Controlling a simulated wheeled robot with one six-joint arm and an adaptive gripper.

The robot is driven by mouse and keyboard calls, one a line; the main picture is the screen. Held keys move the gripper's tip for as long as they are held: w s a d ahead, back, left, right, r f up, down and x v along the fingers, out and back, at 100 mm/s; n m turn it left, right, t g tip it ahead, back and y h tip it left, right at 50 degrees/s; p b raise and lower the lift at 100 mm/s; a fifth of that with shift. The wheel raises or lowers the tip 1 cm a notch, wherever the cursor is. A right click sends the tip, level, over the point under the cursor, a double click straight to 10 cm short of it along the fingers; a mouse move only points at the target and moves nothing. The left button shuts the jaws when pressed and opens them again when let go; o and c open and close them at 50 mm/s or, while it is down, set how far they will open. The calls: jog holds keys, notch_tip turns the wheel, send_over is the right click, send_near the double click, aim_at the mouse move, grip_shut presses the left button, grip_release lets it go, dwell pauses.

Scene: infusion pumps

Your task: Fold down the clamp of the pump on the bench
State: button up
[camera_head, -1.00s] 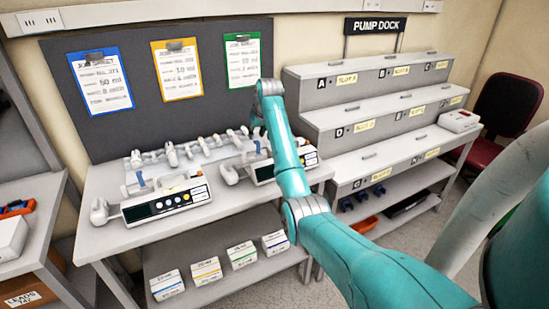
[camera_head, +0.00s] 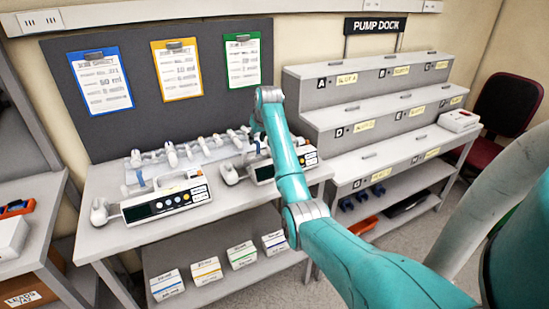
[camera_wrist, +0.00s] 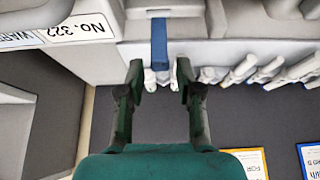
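Two pumps lie on the bench (camera_head: 97,193): a left pump (camera_head: 165,203) with a dark display and coloured buttons, and a right pump (camera_head: 308,158) partly hidden behind my arm. In the wrist view a blue bar (camera_wrist: 159,40), apparently the clamp, stands out from a grey pump body (camera_wrist: 190,53). My gripper (camera_wrist: 159,74) is open, one finger on each side of the bar's end line. I cannot tell whether the fingers touch the bar.
White syringe-like parts (camera_wrist: 240,70) stand in a row beside the bar, close to my fingers. A dark board with clipboards (camera_head: 180,70) rises behind the bench. The stepped pump dock (camera_head: 345,87) stands to the right. Small boxes (camera_head: 205,271) sit on the lower shelf.

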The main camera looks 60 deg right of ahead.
jog(key=shift+f, duration=0.3)
dwell(0.4)
jog(key=c, duration=0.4)
jog(key=shift+c, duration=0.2)
jog(key=shift+s, duration=0.15)
jog(key=shift+s+a+r, duration=0.2)
jog(key=shift+s+a, duration=0.25)
jog(key=shift+s, duration=0.15)
